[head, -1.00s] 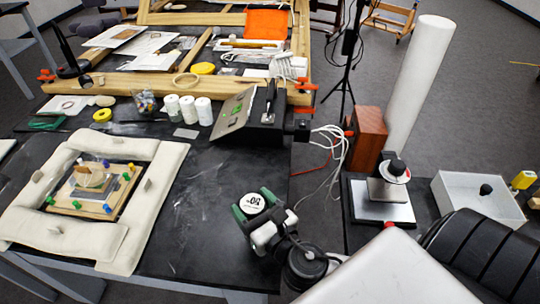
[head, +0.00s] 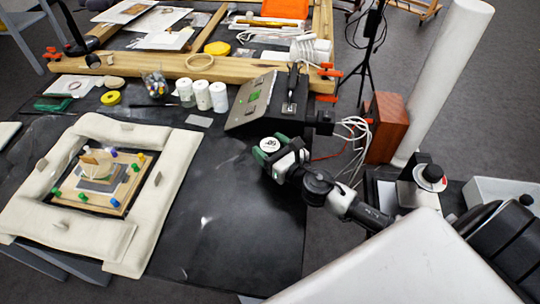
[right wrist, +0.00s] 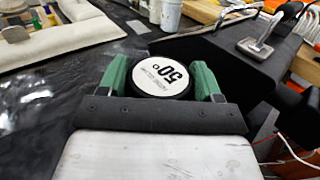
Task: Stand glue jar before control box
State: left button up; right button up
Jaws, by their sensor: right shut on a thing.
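The glue jar (head: 269,144) has a round white lid with dark print reading 50°. My right gripper (head: 272,152) is shut on it, with a green finger on either side. In the right wrist view, the jar lid (right wrist: 160,78) sits between the green fingers. The control box (head: 250,103) is black with a sloped grey panel and a small green display. It stands just beyond the jar at the table's right side. The jar is upright, in front of the box's near side. I cannot tell whether its base touches the table. My left gripper is not in view.
Several white bottles (head: 202,95) stand left of the control box, near a grey square (head: 199,121). Cream padded bolsters (head: 160,180) frame a small board at left. The black table (head: 225,215) is bare between them and my arm. White cables (head: 352,140) hang off the right edge.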

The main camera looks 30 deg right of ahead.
notch_tip(320, 180, down, 2)
jog(key=shift+b, duration=0.3)
jog(key=shift+f, duration=0.1)
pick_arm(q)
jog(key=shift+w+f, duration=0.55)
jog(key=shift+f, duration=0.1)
pick_arm(e)
jog(key=o, duration=1.1)
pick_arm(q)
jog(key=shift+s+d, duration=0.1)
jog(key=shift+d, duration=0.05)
